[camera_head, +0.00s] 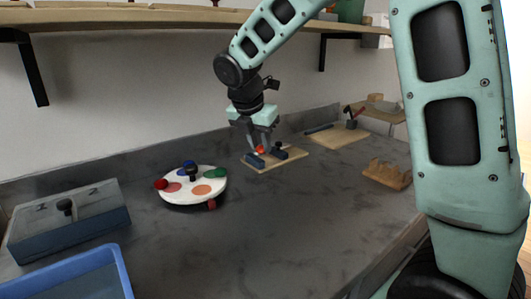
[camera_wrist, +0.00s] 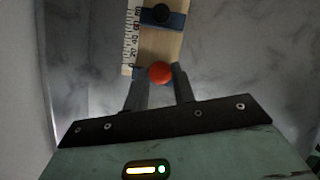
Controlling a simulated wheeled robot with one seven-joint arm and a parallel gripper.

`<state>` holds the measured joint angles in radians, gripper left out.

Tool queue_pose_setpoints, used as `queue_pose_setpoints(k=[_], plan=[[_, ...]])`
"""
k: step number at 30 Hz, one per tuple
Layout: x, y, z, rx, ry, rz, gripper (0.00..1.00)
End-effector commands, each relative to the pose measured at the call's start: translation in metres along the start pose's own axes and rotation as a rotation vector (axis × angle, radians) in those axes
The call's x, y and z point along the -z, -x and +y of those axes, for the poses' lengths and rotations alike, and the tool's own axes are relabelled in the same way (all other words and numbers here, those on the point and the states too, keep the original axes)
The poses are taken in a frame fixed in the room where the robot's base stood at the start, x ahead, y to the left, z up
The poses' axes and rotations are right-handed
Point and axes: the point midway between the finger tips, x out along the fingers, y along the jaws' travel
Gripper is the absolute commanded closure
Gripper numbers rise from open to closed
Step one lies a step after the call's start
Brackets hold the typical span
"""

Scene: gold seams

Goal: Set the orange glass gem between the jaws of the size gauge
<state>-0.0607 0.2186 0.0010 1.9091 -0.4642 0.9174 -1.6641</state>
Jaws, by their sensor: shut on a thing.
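My gripper (camera_head: 260,145) is shut on the orange glass gem (camera_head: 260,149). The gem also shows between the fingertips in the wrist view (camera_wrist: 160,72). The size gauge has a wooden base (camera_head: 288,158) on the grey counter, with a blue jaw (camera_head: 255,160) at left and a dark blue jaw with a black knob (camera_head: 279,152) at right. The gem is over the gauge, near the left jaw; I cannot tell whether it touches the base. In the wrist view, a white scale (camera_wrist: 130,40) runs along the wooden base, and the knobbed jaw (camera_wrist: 160,16) is beyond the gem.
A white round tray (camera_head: 190,196) with coloured spots and gems stands left of the gauge. A grey-blue box (camera_head: 70,222) and a blue bin (camera_head: 75,275) are further left. A wooden rack (camera_head: 387,174) and a wooden board (camera_head: 337,139) are at right. The front counter is clear.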

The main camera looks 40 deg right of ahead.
Motion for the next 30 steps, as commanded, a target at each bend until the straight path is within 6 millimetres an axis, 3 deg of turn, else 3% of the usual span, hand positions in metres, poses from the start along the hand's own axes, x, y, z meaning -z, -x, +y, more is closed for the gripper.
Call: queue_pose_setpoints(k=[11,16,28,29,30], plan=[[-0.029,-0.017,0.001,0.001,-0.001,0.000,0.99],[-0.015,-0.043,0.000,0.000,0.001,0.001,0.99],[-0.014,-0.047,0.000,0.000,0.001,0.001,0.99],[-0.014,-0.047,0.000,-0.001,0.001,0.001,0.69],[-0.014,-0.046,0.000,-0.001,0.001,0.001,0.58]])
